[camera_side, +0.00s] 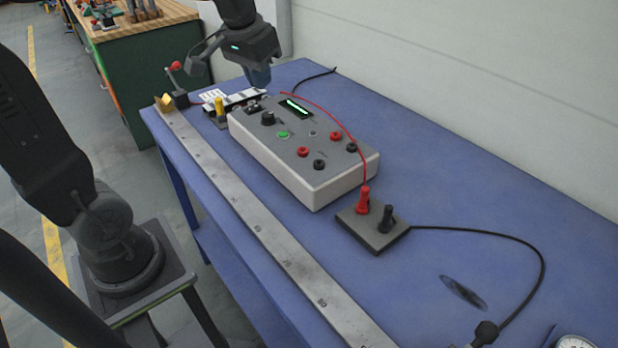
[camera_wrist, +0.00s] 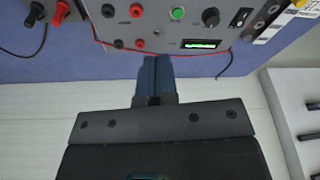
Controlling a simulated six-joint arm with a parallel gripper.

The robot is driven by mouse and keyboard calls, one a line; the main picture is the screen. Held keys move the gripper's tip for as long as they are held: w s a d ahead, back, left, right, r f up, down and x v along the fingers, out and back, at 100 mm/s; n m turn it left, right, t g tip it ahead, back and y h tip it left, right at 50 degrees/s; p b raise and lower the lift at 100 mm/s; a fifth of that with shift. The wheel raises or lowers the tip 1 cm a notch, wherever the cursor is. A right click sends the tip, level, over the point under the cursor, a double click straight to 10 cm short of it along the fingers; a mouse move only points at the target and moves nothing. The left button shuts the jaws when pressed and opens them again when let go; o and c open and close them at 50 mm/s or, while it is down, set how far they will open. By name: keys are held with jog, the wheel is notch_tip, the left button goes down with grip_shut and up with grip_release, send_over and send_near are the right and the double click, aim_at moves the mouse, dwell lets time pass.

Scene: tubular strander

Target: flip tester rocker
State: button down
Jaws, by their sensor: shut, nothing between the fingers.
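The tester is a grey-white box (camera_side: 275,174) on the blue table. It has a lit green display (camera_side: 296,106), a black knob (camera_side: 268,118), a green button and red and black sockets. A small black rocker (camera_side: 253,107) is near its far left end. In the wrist view the rocker (camera_wrist: 240,17) is at the upper right, right of the knob (camera_wrist: 211,17); which side is pressed is too small to tell. My gripper (camera_side: 258,82) is shut and empty, above the tester's far end in the side view. In the wrist view its closed fingertips (camera_wrist: 155,62) reach the panel edge below the display, apart from the rocker.
A red lead (camera_side: 345,130) arches over the tester to a terminal block (camera_side: 374,230) with red and black plugs. A steel ruler (camera_side: 245,215) runs along the table's near edge. A red-knobbed lever (camera_side: 177,80) and a yellow post (camera_side: 220,110) stand at the far left. A wall bounds the right.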

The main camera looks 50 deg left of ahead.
jog(key=s+d+f+m+t, duration=0.2)
jog(key=s+d, duration=0.7)
jog(key=s, duration=0.4)
jog(key=shift+s+d+f+m+t+h, duration=0.2)
jog(key=shift+d+f+m+t+h, duration=0.1)
jog(key=shift+f+m+t+h, duration=0.1)
jog(key=shift+w+r, duration=0.1)
jog(key=w+a+r+n+g, duration=0.2)
jog(key=w+a+r+n, duration=0.2)
jog(key=w+a+n, duration=0.65)
jog(key=w+a+f+n+g, duration=0.1)
jog(key=w+a+n, duration=0.2)
jog(key=a, duration=0.6)
jog(key=w+a+f+n+g, duration=0.1)
jog(key=w+a+n, duration=0.3)
jog(key=a, duration=0.6)
jog(key=w+f, duration=0.1)
jog(key=w, duration=0.1)
jog(key=shift+w+f, duration=0.3)
jog(key=shift+w, duration=0.05)
